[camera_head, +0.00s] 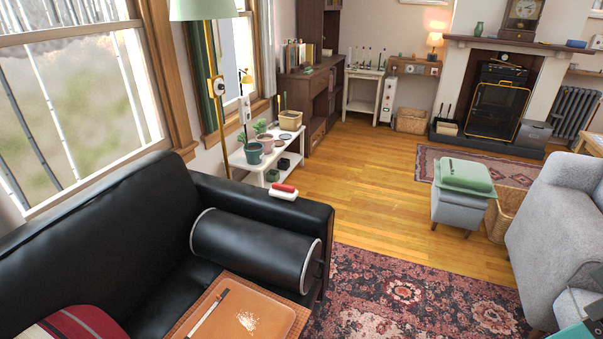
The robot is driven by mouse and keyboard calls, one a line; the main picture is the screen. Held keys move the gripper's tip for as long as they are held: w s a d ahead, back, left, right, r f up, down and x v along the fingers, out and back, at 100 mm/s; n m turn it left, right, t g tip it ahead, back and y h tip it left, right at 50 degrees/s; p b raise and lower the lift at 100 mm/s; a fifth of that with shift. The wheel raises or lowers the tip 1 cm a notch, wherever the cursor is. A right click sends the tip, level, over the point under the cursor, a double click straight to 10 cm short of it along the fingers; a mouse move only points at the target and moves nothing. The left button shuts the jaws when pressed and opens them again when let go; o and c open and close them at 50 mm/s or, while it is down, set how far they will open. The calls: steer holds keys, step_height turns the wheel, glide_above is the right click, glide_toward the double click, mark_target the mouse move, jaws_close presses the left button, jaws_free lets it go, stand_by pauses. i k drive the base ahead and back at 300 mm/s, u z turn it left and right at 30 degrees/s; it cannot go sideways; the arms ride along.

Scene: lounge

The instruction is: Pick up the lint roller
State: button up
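The lint roller (283,194) appears as a small white roll with a red part, lying on top of the right armrest of the black leather sofa (120,225). It rests near the armrest's back part, with nothing covering it. I cannot make out my gripper in this view.
A black cylindrical bolster (255,250) lies on the sofa beside that armrest. A brown tray (288,318) holds a pale stick at the front. A white plant shelf (252,163) stands behind the armrest. Patterned rug (400,300) and bare wood floor (375,205) lie open to the right.

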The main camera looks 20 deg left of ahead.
mark_target(288, 193)
steer(key=i, duration=2.5)
steer(key=u, duration=4.3)
steer(key=k, duration=0.55)
steer(key=z, duration=1.35)
steer(key=i, duration=0.5)
